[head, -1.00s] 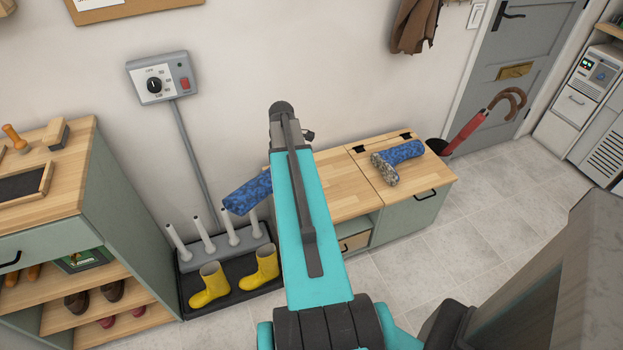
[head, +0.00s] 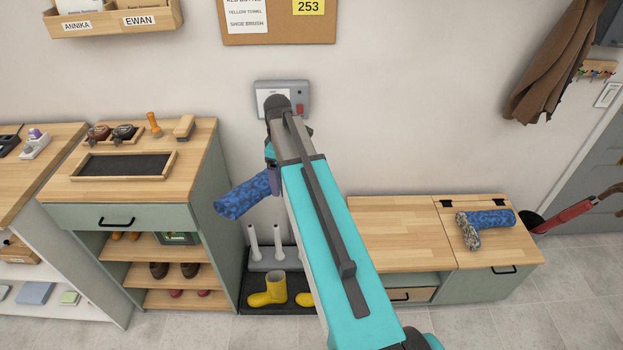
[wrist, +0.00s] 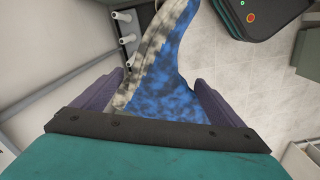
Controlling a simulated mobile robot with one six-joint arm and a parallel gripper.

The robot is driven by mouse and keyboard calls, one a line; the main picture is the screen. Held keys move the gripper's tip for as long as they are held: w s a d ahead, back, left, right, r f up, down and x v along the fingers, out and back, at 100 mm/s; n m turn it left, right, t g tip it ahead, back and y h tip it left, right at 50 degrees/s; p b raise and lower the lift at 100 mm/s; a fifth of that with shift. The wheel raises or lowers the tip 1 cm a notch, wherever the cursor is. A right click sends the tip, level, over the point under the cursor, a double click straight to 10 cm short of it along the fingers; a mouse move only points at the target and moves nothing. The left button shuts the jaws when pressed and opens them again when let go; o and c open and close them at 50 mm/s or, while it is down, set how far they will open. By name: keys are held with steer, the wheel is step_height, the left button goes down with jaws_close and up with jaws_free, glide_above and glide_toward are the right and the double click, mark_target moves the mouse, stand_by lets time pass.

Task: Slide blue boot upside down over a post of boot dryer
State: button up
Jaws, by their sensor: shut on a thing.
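My gripper (head: 273,180) is shut on a blue mottled boot (head: 240,197), held in the air in front of the wall. In the head view its open-looking end points down left; my arm hides part of it. In the wrist view the boot (wrist: 178,70) lies between the purple fingers (wrist: 160,98), with its grey mottled sole along the left side. The grey boot dryer (head: 268,264) stands low by the wall, below right of the boot. Two white upright posts (head: 253,242) show; my arm covers the rest. Several posts (wrist: 128,40) show in the wrist view.
Yellow boots (head: 268,290) stand on the dark tray (head: 262,308) before the dryer. Another blue boot (head: 492,218) lies on the wooden bench (head: 395,230). A shoe cabinet (head: 228,200) stands left of the dryer. A control box (head: 300,88) is on the wall.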

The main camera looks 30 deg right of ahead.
steer(key=shift+n, duration=0.6)
steer(key=w+a+r+p, duration=0.1)
steer(key=a+r, duration=0.1)
steer(key=a, duration=0.2)
steer(key=w+a+r+p, duration=0.1)
steer(key=a+r, duration=0.2)
steer(key=a, duration=0.1)
steer(key=w+a+r+p, duration=0.1)
steer(key=a+r, duration=0.2)
steer(key=a, duration=0.1)
steer(key=shift+a+r, duration=0.15)
steer(key=shift+a, duration=0.25)
steer(key=shift+c, duration=0.2)
steer(key=s+a+r+m+p, duration=0.1)
steer(key=s+a+r+m, duration=0.2)
steer(key=a+r, duration=0.2)
steer(key=shift+a+r, duration=0.25)
steer(key=shift+a, duration=0.95)
steer(key=shift+w, duration=0.1)
steer(key=shift+a, duration=0.15)
